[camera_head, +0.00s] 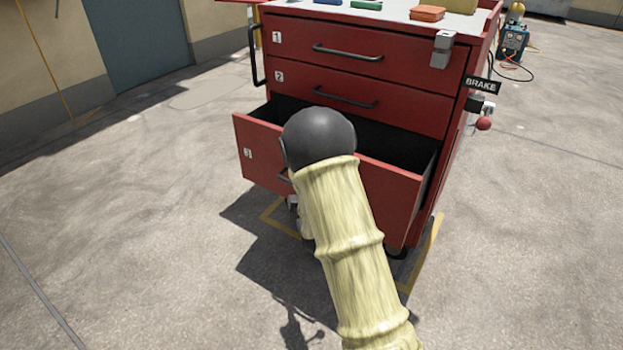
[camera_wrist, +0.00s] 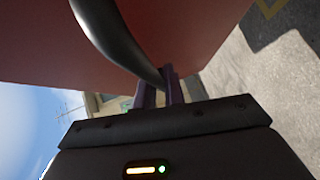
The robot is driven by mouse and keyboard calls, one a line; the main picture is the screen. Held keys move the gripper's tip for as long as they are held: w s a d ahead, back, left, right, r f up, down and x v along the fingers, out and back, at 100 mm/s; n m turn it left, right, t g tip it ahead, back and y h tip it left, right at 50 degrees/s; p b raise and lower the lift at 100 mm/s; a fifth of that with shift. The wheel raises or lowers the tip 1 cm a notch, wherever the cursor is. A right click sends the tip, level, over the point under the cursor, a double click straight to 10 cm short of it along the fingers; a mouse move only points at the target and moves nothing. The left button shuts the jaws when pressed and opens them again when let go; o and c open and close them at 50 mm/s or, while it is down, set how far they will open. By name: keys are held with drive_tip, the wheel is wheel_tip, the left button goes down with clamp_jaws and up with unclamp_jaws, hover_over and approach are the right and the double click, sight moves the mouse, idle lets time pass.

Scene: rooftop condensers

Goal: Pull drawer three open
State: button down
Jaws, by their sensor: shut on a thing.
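The red tool cart (camera_head: 365,30) has drawers marked 1, 2 and 3. Drawer three (camera_head: 395,200), the lowest, is pulled well out and its dark, empty-looking inside shows. Drawers one (camera_head: 290,42) and two (camera_head: 300,85) are closed. In the wrist view my gripper (camera_wrist: 165,80) is shut on the dark curved handle (camera_wrist: 115,40) of drawer three, close to the red drawer front (camera_wrist: 200,30). In the head view my arm hides the gripper and most of that handle.
The cart top (camera_head: 390,8) carries an orange block (camera_head: 427,13) and other small items. A BRAKE sign (camera_head: 481,85) and a red knob (camera_head: 484,123) stick out on the cart's right side. A teal machine (camera_head: 514,40) stands behind right. Concrete floor (camera_head: 120,240) is clear at left.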

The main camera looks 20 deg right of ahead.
drive_tip(key=shift+s+a, duration=0.9)
drive_tip(key=shift+s, duration=0.1)
drive_tip(key=c, duration=1.5)
unclamp_jaws()
drive_tip(key=shift+f, duration=0.1)
drive_tip(key=s+r+p, duration=0.2)
drive_tip(key=s+p, duration=0.5)
drive_tip(key=s, duration=0.2)
drive_tip(key=shift+a, duration=0.2)
drive_tip(key=shift+s+p, duration=0.15)
drive_tip(key=shift+p, duration=0.85)
drive_tip(key=shift+s+p, duration=0.1)
drive_tip(key=shift+p, duration=0.35)
